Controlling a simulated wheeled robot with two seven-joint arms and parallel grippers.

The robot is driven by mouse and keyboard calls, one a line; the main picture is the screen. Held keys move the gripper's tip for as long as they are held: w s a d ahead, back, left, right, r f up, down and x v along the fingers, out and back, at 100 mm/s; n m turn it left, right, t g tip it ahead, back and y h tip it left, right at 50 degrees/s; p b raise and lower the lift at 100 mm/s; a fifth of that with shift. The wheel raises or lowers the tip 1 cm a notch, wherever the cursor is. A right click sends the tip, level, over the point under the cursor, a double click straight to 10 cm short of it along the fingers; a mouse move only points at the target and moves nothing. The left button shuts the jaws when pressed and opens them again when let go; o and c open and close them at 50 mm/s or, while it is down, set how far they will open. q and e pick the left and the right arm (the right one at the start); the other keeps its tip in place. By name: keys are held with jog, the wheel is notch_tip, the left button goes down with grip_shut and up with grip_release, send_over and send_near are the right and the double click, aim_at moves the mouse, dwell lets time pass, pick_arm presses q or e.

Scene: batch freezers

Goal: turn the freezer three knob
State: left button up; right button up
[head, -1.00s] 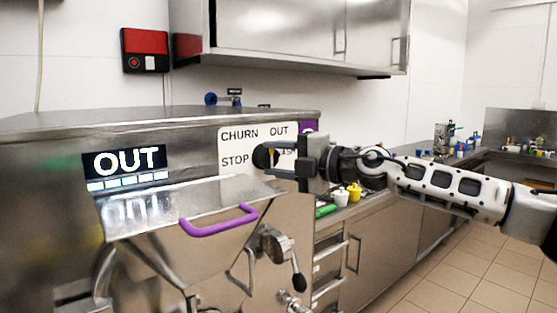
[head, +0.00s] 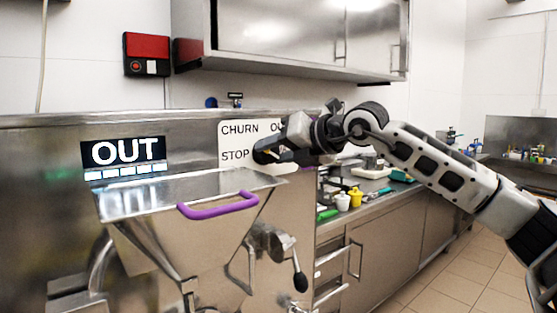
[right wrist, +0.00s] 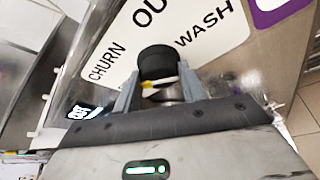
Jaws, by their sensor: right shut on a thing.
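The black knob (head: 261,153) sits on a white label plate (head: 236,131) on the freezer's steel front. The plate carries the words CHURN, OUT and STOP, and WASH shows in the right wrist view. My right gripper (head: 271,150) is shut on the knob, with the wrist tilted. In the right wrist view the knob (right wrist: 156,62) is between the two fingers (right wrist: 157,88), with a small yellow mark at its near side. The gripper hides part of the plate. The freezer display (head: 124,151) reads OUT. My left gripper is not in view.
A steel hopper lid with a purple handle (head: 218,205) juts out below the knob. A lever with a black end (head: 299,281) hangs lower right. A counter (head: 372,184) with cups and small items runs to the right. A wall cabinet (head: 290,30) hangs above.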

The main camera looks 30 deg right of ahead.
jog(key=n+h, duration=0.1)
jog(key=n+h+b, duration=0.1)
jog(key=n+b, duration=0.1)
jog(key=n, duration=0.1)
jog(key=shift+a+h, duration=0.25)
jog(key=shift+h, duration=0.15)
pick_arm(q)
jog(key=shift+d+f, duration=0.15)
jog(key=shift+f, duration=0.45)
pick_arm(e)
jog(key=shift+n, duration=0.3)
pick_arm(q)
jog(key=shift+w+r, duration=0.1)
pick_arm(e)
jog(key=o, duration=0.6)
jog(key=shift+w, duration=0.1)
jog(key=o, duration=0.3)
jog(key=shift+w, duration=0.15)
jog(key=shift+o, duration=0.2)
jog(key=shift+f, duration=0.1)
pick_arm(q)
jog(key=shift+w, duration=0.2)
